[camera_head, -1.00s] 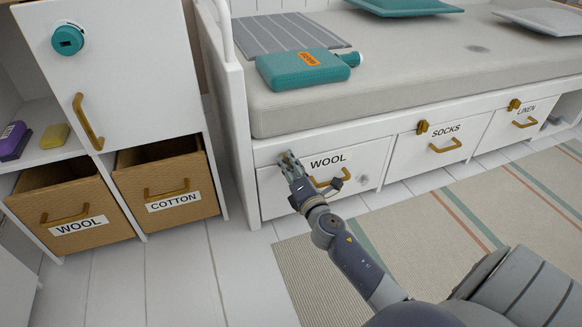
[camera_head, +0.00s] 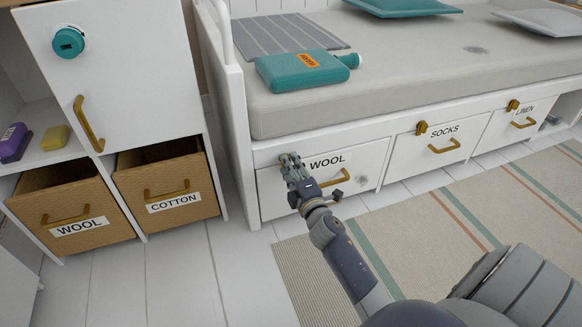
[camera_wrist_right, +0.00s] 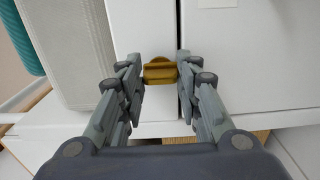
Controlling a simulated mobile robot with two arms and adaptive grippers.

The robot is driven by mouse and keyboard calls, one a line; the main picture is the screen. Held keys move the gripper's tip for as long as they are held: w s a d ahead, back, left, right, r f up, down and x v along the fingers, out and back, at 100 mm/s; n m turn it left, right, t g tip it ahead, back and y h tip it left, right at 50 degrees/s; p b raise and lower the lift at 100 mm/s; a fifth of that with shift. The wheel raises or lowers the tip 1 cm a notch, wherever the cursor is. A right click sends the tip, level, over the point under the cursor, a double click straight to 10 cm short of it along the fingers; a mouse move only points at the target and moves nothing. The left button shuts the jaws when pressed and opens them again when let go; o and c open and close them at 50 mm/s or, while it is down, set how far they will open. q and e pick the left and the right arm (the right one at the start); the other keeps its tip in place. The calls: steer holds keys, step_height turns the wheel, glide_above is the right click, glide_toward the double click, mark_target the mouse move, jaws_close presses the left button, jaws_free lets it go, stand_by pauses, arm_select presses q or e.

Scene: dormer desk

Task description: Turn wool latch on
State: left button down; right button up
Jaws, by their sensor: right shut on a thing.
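The wool drawer (camera_head: 270,190) is a white front in the bed base, labelled WOOL, with a brass handle (camera_head: 326,182). Its brass latch (camera_wrist_right: 160,72) is at the drawer's upper left and shows between my fingers in the right wrist view. In the head view my fingers mostly hide it. My right gripper (camera_head: 290,160) is shut on the latch, one finger on each side; it also shows in the right wrist view (camera_wrist_right: 160,76). I cannot tell the latch's exact angle. My left gripper is not in view.
Socks (camera_head: 436,149) and linen (camera_head: 513,124) drawers, with brass latches, are to the right. A cabinet with open wool (camera_head: 80,228) and cotton (camera_head: 172,203) drawers stands left. The floor between is clear.

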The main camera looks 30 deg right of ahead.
stand_by(0.3)
steer(key=o, duration=1)
steer(key=shift+o, duration=0.2)
steer(key=shift+s, duration=0.1)
steer(key=v, duration=1.1)
steer(key=shift+s+a, duration=0.2)
steer(key=shift+s, duration=0.2)
